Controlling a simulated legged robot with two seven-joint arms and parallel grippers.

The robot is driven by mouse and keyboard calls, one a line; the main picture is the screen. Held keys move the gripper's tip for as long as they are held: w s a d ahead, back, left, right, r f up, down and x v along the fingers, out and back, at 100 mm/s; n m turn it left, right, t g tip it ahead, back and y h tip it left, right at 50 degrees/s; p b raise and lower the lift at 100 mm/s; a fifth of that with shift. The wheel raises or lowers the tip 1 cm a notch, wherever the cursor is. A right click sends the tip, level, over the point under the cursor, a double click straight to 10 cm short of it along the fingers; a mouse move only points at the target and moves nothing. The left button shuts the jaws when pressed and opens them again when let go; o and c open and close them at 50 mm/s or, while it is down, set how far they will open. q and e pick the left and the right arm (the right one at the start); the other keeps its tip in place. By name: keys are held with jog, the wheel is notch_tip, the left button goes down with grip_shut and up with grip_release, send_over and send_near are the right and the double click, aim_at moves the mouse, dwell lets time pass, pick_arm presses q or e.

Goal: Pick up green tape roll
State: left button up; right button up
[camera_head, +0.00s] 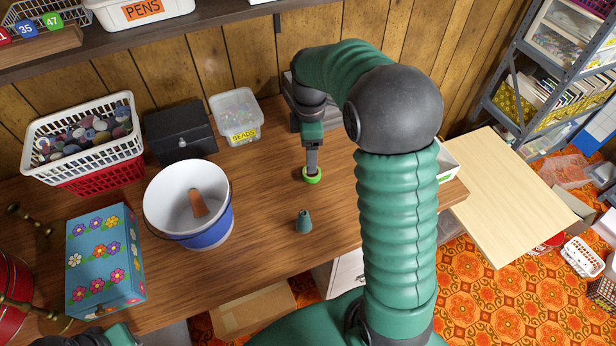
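The green tape roll (312,177) is a small bright green ring on the wooden table, right of the middle of the tabletop. My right gripper (312,168) points straight down, with its fingertips at the roll. The fingers are seen edge-on and overlap the ring, so I cannot tell whether they are open or closed on it. A part of my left arm (112,337) shows at the bottom left edge. Its gripper is mostly cut off there, and its fingers cannot be made out.
A teal cone (304,222) stands just in front of the roll. A blue-and-white bucket (212,238) holding a brown cone, a beads tub (238,117), a black box (181,134), a button basket (84,142) and a flowered box (104,262) stand leftward. The table (265,265) is bare around the teal cone.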

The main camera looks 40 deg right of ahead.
notch_tip(320, 180, down, 3)
jog(key=shift+w+f, duration=0.1)
jog(key=f, duration=0.1)
jog(key=f+b, duration=0.1)
jog(key=f, duration=0.2)
jog(key=shift+d+f+b, duration=0.3)
jog(key=shift+d+b, duration=0.05)
jog(key=shift+b, duration=0.05)
jog(key=shift+d+f, duration=0.1)
jog(key=shift+f, duration=0.25)
jog(key=shift+r, duration=0.15)
jog(key=c, duration=1.4)
